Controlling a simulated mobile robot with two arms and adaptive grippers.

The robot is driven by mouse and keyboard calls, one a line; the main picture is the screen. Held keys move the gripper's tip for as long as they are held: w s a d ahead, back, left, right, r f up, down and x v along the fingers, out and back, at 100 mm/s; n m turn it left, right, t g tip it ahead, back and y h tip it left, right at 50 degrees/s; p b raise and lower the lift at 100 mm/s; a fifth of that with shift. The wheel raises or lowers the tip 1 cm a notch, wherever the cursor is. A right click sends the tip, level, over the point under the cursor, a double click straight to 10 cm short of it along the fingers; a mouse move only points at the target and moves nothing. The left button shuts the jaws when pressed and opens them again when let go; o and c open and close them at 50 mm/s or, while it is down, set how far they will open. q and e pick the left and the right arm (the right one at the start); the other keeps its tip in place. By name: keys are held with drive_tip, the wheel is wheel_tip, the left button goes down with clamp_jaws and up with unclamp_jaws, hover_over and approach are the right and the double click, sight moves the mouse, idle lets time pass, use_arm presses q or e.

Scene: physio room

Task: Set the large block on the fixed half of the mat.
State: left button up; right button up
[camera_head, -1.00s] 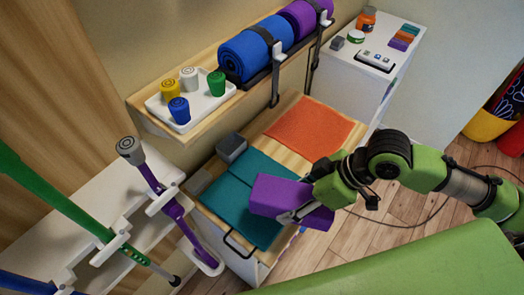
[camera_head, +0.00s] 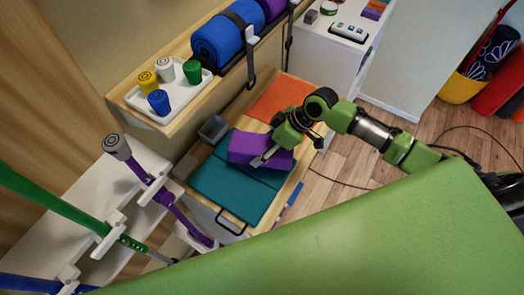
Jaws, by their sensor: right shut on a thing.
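The large purple block (camera_head: 248,146) is in my right gripper (camera_head: 274,148), whose fingers are shut on it from the right. The block is at the far half of the teal mat (camera_head: 228,195), overlapping that half in the picture and hiding much of it. I cannot tell whether it touches the mat or is slightly above it. The near half of the mat is bare. The mat lies on a wooden bench top, with a fold line across it. My left gripper is not in view.
An orange mat (camera_head: 283,98) lies behind the teal one. Grey blocks (camera_head: 213,129) stand at the bench's left edge. A shelf with a white tray (camera_head: 136,97) of coloured cups and rolled mats (camera_head: 222,40) overhangs behind. A green padded surface (camera_head: 350,240) fills the front.

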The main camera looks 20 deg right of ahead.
drive_tip(key=shift+w+f, duration=0.2)
drive_tip(key=f, duration=0.1)
drive_tip(key=f+p, duration=0.1)
drive_tip(key=f, duration=0.1)
drive_tip(key=shift+w, duration=0.25)
drive_tip(key=shift+f, duration=0.25)
drive_tip(key=o, duration=1.2)
drive_tip(key=shift+f, duration=0.1)
